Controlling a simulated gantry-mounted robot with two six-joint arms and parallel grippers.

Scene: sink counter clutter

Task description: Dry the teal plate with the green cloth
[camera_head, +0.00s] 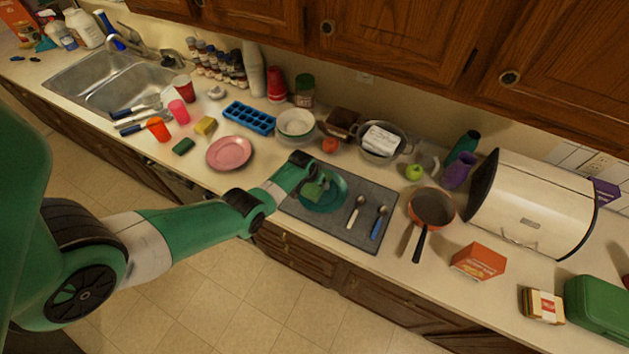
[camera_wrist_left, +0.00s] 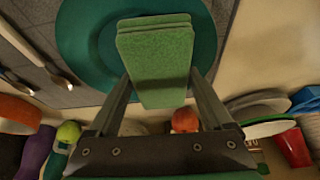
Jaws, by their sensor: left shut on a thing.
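The teal plate (camera_head: 337,196) lies on the grey mat (camera_head: 343,227) on the counter. The green cloth (camera_head: 314,189), a folded pad, is over the left part of the plate. My left gripper (camera_head: 303,172) is shut on the cloth. In the left wrist view the cloth (camera_wrist_left: 160,60) is between the two fingers of the gripper (camera_wrist_left: 160,85), with the plate (camera_wrist_left: 85,35) behind it. I cannot tell whether the cloth touches the plate. My right gripper is not in view.
Two spoons, one white-handled (camera_head: 355,212) and one blue-handled (camera_head: 379,222), lie on the mat right of the plate. A pan (camera_head: 432,208) stands right of the mat, a pink plate (camera_head: 229,153) to the left.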

